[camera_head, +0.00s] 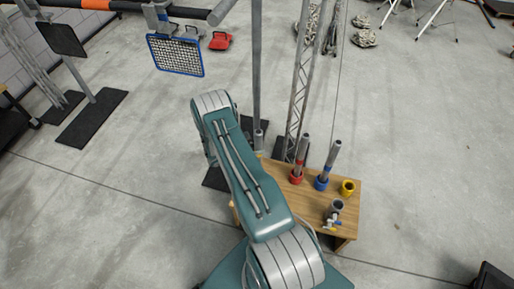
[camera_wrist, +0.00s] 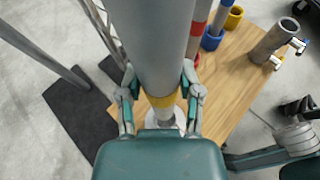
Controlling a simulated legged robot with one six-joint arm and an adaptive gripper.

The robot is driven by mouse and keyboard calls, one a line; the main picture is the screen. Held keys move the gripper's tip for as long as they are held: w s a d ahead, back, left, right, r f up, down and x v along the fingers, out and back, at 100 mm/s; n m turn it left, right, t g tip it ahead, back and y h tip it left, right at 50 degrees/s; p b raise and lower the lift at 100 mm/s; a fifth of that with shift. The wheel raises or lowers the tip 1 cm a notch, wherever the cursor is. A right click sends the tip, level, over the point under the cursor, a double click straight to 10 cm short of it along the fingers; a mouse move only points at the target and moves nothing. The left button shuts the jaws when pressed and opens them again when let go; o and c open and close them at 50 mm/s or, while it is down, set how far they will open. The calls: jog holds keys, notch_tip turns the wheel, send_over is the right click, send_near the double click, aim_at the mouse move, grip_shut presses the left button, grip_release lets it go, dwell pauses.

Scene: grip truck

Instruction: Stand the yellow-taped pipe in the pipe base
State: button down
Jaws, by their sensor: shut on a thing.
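My gripper (camera_wrist: 162,95) is shut on the grey pipe (camera_wrist: 155,45) in the wrist view. The yellow tape (camera_wrist: 162,101) rings the pipe between the fingertips, and a pale part shows just below it. An empty yellow pipe base (camera_head: 347,187) stands on the wooden table, right of the held pipe. It also shows at the top right of the wrist view (camera_wrist: 234,18).
The wooden table (camera_head: 320,228) bears a red base (camera_head: 296,176) and a blue base (camera_head: 322,183), each with a pipe standing in it. A grey valve fitting (camera_head: 336,207) stands at the table's front right. A truss post (camera_head: 301,90) rises behind the table.

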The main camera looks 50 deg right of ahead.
jog(key=shift+f, duration=2.15)
jog(key=shift+a+f, duration=0.1)
jog(key=shift+f, duration=1.85)
jog(key=shift+f, duration=2.7)
jog(key=shift+c, duration=1)
grip_release()
jog(key=v, duration=1.2)
